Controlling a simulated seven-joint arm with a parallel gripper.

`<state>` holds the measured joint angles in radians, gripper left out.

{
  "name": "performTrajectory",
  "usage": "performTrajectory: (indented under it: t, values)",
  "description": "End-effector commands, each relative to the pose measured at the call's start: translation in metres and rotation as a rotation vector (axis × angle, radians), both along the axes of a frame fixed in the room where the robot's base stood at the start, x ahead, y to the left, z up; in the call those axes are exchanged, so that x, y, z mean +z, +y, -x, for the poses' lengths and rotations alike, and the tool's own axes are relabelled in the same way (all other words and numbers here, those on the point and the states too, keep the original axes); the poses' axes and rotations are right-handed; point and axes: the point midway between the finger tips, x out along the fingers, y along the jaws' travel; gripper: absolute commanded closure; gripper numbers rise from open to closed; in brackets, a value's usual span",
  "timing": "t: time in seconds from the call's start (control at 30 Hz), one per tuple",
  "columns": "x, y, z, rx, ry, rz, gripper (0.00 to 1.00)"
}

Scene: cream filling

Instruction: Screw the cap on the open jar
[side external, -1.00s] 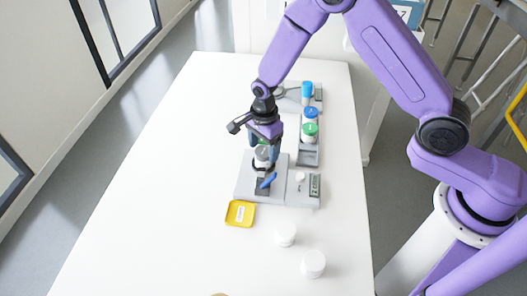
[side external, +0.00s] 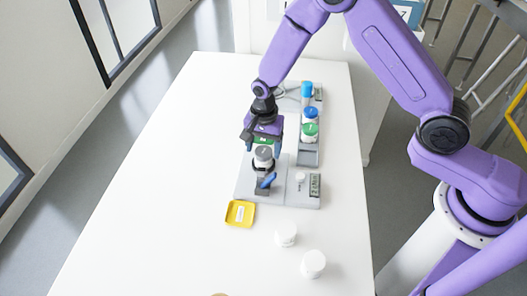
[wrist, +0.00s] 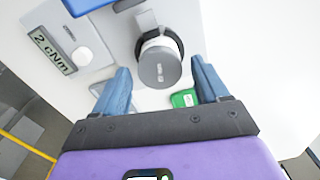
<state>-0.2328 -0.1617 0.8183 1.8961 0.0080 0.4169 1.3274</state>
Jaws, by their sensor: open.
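A white jar (side external: 263,165) with a grey cap (side external: 263,153) on top stands upright in the clamp of a grey torque device (side external: 291,190). In the wrist view the grey cap (wrist: 160,69) covers the jar mouth and looks level. The thread is hidden. My gripper (side external: 262,146) is open and empty above and slightly behind the cap. In the wrist view its blue fingers lie on either side of the cap, apart from it.
A display (wrist: 53,50) reads "2 cNm". A blue clamp handle (side external: 267,181) is at the device's front. A green tray (wrist: 185,98) lies behind. A yellow tray (side external: 240,213), white jars (side external: 286,235) and a rack (side external: 309,157) of capped jars stand around. The table's left is clear.

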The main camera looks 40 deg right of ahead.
Motion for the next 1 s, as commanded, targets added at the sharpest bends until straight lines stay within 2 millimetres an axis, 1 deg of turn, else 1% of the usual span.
performTrajectory:
  t: [0.07,0.1,0.17,0.2,0.23,0.33,0.37,0.4,0.43,0.57,0.63,0.9,1.0]
  values:
    - [0.0,-0.0001,-0.0001,-0.001,0.0,0.0,0.26]
    - [0.0,-0.0001,-0.0001,-0.001,0.0,0.0,0.39]
    - [0.0,-0.0001,-0.0001,-0.002,0.0,0.0,0.59]
    - [0.0,-0.0001,0.0,-0.002,0.0,0.0,0.72]
    - [0.0,-0.0001,0.0,-0.002,0.0,0.0,0.78]
    - [0.0,-0.0001,0.0,-0.002,0.0,0.0,0.78]
    - [0.0,-0.0001,0.0,-0.002,0.0,0.0,0.54]
    - [0.0,-0.0001,0.0,-0.002,0.0,0.0,0.67]
    - [0.0,-0.0001,0.0,-0.002,0.0,0.0,0.74]
    - [0.0,-0.0001,0.0,-0.014,0.0,0.0,0.74]
    - [-0.0001,-0.0001,0.0001,-0.057,0.0,0.0,0.74]
    - [-0.0003,0.0002,0.0004,-0.367,0.0,0.0,0.74]
    - [-0.0004,0.0,0.0002,-0.455,0.0,0.0,0.74]
